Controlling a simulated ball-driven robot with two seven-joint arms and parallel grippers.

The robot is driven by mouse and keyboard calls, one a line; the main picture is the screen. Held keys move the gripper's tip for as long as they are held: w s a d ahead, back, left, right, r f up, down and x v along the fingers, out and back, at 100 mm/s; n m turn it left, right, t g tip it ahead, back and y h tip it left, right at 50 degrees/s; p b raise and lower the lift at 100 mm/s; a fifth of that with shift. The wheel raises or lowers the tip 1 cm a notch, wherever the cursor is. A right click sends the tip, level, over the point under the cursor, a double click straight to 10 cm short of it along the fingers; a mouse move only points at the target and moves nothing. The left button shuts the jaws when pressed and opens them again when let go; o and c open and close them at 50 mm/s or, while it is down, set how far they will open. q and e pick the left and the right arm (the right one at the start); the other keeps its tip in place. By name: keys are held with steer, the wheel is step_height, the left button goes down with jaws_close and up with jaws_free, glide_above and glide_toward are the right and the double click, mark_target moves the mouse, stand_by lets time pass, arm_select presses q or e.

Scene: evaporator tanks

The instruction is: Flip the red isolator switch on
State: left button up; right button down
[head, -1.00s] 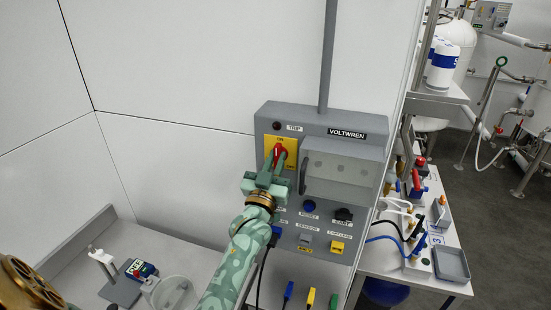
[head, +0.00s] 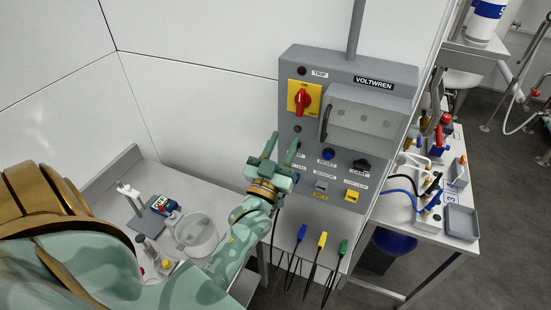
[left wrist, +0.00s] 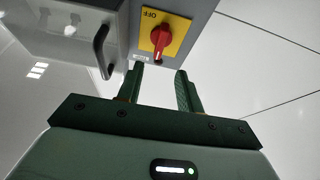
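The red isolator switch (head: 303,100) is a rotary handle on a yellow plate (head: 292,91) at the upper left of the grey VOLTWREN panel (head: 345,66). Its handle stands roughly upright, in line with the ON label at the top; OFF is at the plate's lower right. The left wrist view shows the switch (left wrist: 160,40) upside down, beyond the fingertips. My left gripper (head: 281,142) is open and empty, below the switch and apart from it. It also shows in the left wrist view (left wrist: 159,72) with a clear gap between the fingers. My right gripper is not in view.
A clear cover (head: 366,122) with a dark handle (head: 326,122) sits right of the switch. Below are a blue button (head: 328,154), a black knob (head: 361,165) and hanging coloured leads (head: 321,241). A bench with a clear bowl (head: 197,234) stands lower left.

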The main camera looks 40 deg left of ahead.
arm_select(q)
steer(key=v, duration=0.5)
stand_by(0.3)
steer(key=shift+f, duration=0.1)
